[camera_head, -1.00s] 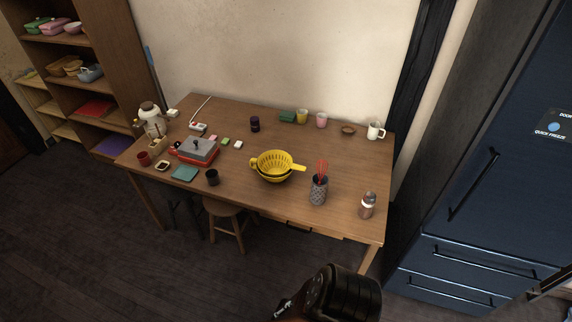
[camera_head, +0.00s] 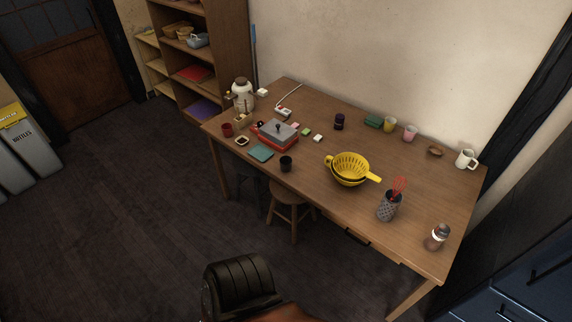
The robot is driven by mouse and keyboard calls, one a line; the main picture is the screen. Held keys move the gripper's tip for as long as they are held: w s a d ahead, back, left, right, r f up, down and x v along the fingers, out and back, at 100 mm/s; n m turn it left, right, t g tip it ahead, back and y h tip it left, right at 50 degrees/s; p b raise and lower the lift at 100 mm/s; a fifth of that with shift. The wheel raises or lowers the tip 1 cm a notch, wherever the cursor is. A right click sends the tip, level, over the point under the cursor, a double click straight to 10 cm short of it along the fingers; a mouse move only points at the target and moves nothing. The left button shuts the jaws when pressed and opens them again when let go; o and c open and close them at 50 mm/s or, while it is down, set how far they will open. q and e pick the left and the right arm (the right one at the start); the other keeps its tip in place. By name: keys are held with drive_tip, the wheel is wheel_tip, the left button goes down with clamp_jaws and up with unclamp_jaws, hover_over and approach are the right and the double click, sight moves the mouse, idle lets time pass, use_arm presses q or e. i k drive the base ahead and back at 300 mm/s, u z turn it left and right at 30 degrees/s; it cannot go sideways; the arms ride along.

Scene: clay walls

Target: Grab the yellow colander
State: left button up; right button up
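The yellow colander (camera_head: 350,168) sits upright on the wooden table (camera_head: 318,202), near the middle of its front half. It has a short handle on the left and a longer one pointing right. A dark bowl or pan shows partly under or around it; I cannot tell which. Neither of my grippers shows in the head view.
A stool (camera_head: 291,206) stands under the front edge.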

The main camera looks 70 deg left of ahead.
sight(348, 166)
drive_tip(key=u, duration=1.95)
